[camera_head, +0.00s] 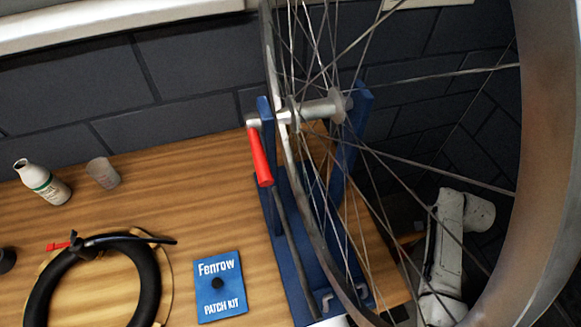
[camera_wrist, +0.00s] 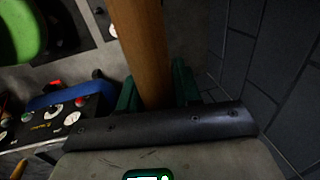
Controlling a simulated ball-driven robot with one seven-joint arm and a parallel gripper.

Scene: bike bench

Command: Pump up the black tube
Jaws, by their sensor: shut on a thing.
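The black tube (camera_head: 148,285) lies on the wooden bench at the lower left of the head view, its lower part cut off by the frame. A small red piece (camera_head: 60,246) and a black stem sit at its top. In the wrist view my gripper (camera_wrist: 156,92) has dark green fingers closed on a brown wooden bar (camera_wrist: 138,45), which looks like a handle; its far end runs out of view. I cannot tell whether it belongs to a pump. The head view shows my white arm low at the right, behind the wheel, away from the tube.
A spoked wheel (camera_head: 545,170) in a blue stand (camera_head: 275,215) with a red-handled lever (camera_head: 260,157) blocks the right side. The wrist view shows a black gauge panel (camera_wrist: 42,127) and dark brick wall.

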